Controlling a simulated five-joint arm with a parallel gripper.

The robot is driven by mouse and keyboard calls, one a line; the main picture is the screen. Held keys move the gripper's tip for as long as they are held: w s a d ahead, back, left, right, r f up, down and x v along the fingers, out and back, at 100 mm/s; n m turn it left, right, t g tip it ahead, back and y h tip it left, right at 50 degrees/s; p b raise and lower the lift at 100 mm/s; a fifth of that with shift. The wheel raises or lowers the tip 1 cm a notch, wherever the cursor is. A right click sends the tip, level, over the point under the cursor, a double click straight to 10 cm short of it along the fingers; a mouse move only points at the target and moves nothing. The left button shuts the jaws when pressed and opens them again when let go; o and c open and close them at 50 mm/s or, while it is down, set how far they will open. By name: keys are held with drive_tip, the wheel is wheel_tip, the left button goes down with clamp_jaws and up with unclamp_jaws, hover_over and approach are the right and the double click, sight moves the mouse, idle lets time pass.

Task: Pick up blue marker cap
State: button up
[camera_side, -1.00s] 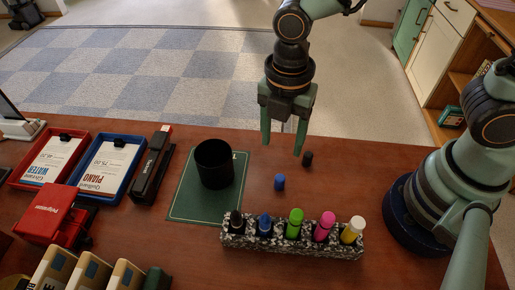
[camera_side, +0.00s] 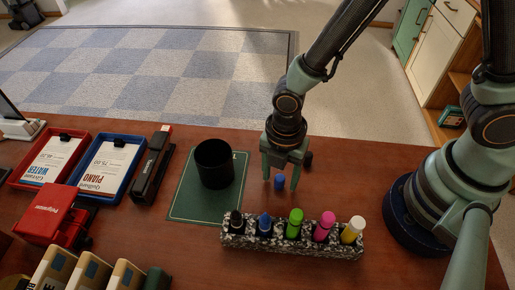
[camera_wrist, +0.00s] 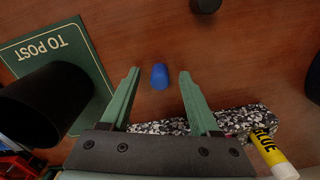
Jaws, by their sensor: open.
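The blue marker cap (camera_side: 280,182) stands on the brown table behind the speckled marker holder. In the wrist view the blue cap (camera_wrist: 159,76) shows between the tips of my two green fingers, with a gap on each side. My gripper (camera_side: 280,184) is open and points down, its fingers on either side of the cap in the side view. The same gripper (camera_wrist: 158,74) is empty in the wrist view. I cannot tell how far above the table the fingertips are.
A black cap (camera_side: 307,159) stands just behind and right of my gripper. A black cup (camera_side: 214,165) stands on a green mat (camera_side: 195,211) to the left. The speckled holder (camera_side: 290,246) with several markers is in front. Trays and a stapler lie further left.

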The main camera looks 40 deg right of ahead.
drive_tip(key=shift+f, duration=0.3)
clamp_jaws()
